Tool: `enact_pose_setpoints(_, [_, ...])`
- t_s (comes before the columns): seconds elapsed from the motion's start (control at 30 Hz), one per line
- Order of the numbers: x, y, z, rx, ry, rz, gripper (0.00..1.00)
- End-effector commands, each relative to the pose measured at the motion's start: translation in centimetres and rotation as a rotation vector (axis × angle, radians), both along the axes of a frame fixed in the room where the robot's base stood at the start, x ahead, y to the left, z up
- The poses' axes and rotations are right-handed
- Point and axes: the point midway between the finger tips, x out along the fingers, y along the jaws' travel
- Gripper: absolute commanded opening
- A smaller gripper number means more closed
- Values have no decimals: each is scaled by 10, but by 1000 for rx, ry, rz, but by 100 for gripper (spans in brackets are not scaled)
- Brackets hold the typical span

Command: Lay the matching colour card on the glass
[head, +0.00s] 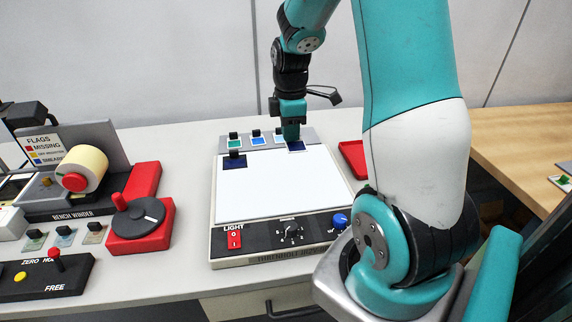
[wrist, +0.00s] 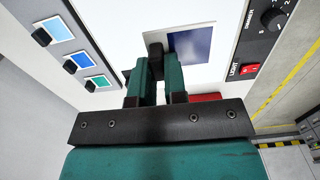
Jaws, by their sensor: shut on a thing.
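My gripper (head: 291,137) reaches down over the back right of the glass (head: 285,190). It is shut on the black knob of a dark blue card (head: 297,147). In the wrist view, the knob sits between my fingertips (wrist: 157,75) and the card (wrist: 190,46) shows beyond them. I cannot tell whether this card touches the glass. A green card (head: 235,144), a blue card (head: 259,141) and a light blue card (head: 279,139) sit in the rack behind the glass.
The front panel carries a red light switch (head: 234,239), a black dial (head: 291,231) and a blue knob (head: 340,221). A red tray (head: 354,158) stands right of the glass. The bench winder (head: 75,205) is at the left. The glass's middle and front are clear.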

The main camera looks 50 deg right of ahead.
Motion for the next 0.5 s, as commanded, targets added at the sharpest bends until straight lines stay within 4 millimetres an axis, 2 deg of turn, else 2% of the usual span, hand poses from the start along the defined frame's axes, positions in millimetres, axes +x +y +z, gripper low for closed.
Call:
enact_pose_setpoints(0.1, [-1, 1, -32, 3, 6, 0, 0])
enact_pose_setpoints(0.2, [-1, 1, -53, 2, 5, 1, 0])
enact_pose_setpoints(0.5, [0, 3, -86, 2, 5, 5, 0])
